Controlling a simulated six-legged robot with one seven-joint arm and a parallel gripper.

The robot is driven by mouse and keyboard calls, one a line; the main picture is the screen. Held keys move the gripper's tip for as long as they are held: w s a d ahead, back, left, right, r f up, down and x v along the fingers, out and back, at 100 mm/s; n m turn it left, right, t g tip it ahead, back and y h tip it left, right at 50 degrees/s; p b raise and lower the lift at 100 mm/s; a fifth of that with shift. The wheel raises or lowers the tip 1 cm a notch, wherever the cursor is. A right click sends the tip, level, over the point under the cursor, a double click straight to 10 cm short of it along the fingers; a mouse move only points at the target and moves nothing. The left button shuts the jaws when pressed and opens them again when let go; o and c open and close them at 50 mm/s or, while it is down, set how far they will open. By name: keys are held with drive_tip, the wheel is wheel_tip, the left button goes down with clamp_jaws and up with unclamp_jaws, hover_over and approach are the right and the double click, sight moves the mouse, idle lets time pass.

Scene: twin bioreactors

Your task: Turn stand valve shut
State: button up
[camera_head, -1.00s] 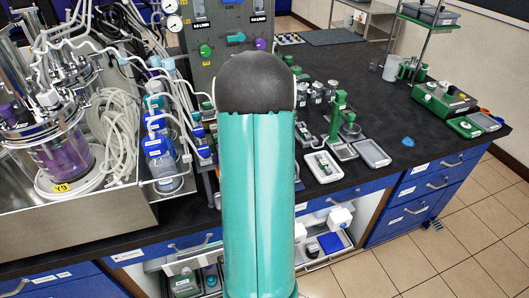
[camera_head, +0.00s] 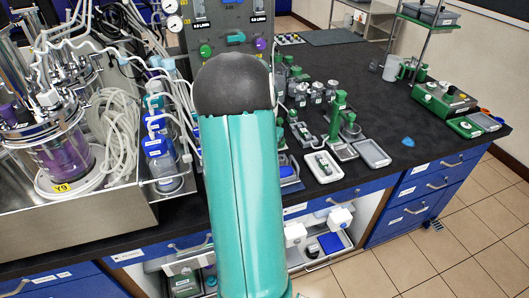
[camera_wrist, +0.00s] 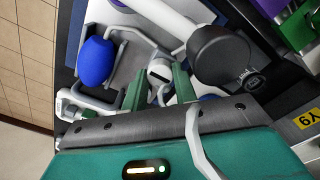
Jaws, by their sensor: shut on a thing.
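In the wrist view, my gripper (camera_wrist: 159,82) has its two green fingers close around a small pale fitting (camera_wrist: 160,71) with a round face and a dark slot. I take this fitting for the stand valve, and the gripper is shut on it. Grey stand parts (camera_wrist: 130,62) surround it. The fitting's lower part and its exact turn are hidden by the fingers and wrist. In the head view, my teal arm covers the gripper and the valve.
A blue bulb (camera_wrist: 96,62) and a black round cap (camera_wrist: 222,55) flank the fingers closely. In the head view, the glass bioreactor (camera_head: 60,150) and looped tubing (camera_head: 112,125) stand left. Green-and-grey instruments and trays (camera_head: 372,152) lie right. The bench's right part (camera_head: 400,115) has clear room.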

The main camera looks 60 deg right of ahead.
drive_tip(key=o, duration=1)
wheel_tip(320, 180, up, 14)
drive_tip(key=shift+f, duration=0.1)
drive_tip(key=shift+s, duration=0.1)
idle(0.5)
